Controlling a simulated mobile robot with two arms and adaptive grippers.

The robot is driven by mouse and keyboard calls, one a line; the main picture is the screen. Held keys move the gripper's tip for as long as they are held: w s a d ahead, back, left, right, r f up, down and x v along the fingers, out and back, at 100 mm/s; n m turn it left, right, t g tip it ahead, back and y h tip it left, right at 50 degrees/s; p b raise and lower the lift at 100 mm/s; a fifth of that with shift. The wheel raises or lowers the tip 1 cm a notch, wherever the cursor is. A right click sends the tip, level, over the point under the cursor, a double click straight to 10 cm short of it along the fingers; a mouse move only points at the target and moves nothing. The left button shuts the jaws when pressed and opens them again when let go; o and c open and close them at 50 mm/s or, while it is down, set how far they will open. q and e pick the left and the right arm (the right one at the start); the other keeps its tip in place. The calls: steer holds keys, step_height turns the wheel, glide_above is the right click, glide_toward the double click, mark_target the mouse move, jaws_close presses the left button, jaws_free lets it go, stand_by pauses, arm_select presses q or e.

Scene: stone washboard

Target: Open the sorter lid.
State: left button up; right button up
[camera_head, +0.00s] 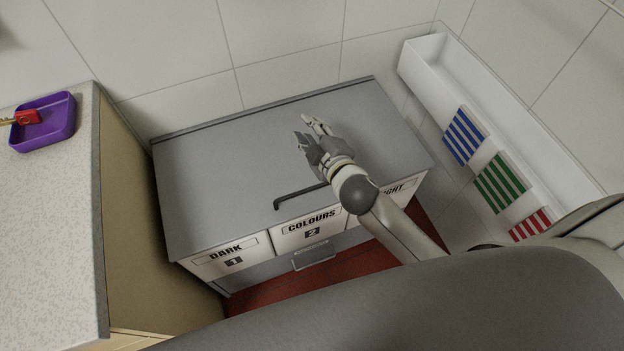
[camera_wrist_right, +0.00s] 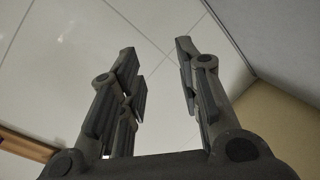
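The sorter (camera_head: 225,262) is a grey box with white front panels marked DARK 1, COLOURS 2 and one ending in IGHT. Its flat grey lid (camera_head: 215,170) lies shut on top. A dark bar handle (camera_head: 292,194) runs along the lid near its front edge, its right end hidden behind my arm. My right gripper (camera_head: 309,125) is over the middle of the lid, beyond the handle, with its fingers apart and empty. In the right wrist view the same gripper (camera_wrist_right: 158,65) shows open, with only tiles and wall between its fingers. My left gripper is not in view.
A speckled counter (camera_head: 55,240) with a purple tray (camera_head: 62,132) stands at left. A white trough (camera_head: 425,62) with blue, green and red striped cloths (camera_head: 498,183) runs along the right. A tiled wall (camera_head: 290,40) is close behind the sorter. The floor (camera_head: 275,293) is red.

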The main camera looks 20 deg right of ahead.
steer(key=w+a+r+n+t+y, duration=0.2)
steer(key=w+a+r+n+y, duration=0.15)
steer(key=r+n, duration=0.2)
steer(key=s+a+r+n+g+y+b, duration=0.1)
steer(key=s+a+r+n+g+y, duration=0.15)
steer(key=a+n+g+y, duration=0.6)
steer(key=s+a+r+n+g+y, duration=0.1)
steer(key=a+r+n+y, duration=0.25)
steer(key=n, duration=0.95)
steer(key=n+g+h+b, duration=0.1)
steer(key=n+g+h, duration=0.9)
steer(key=n+h, duration=0.4)
glide_toward(310, 188)
steer(key=shift+n+y, duration=0.4)
steer(key=shift+y, duration=0.25)
steer(key=x, duration=0.2)
steer(key=p+x, duration=0.1)
steer(key=x, duration=0.2)
steer(key=d+x, duration=0.1)
steer(key=x, duration=0.2)
steer(key=shift+f, duration=0.2)
jaws_close()
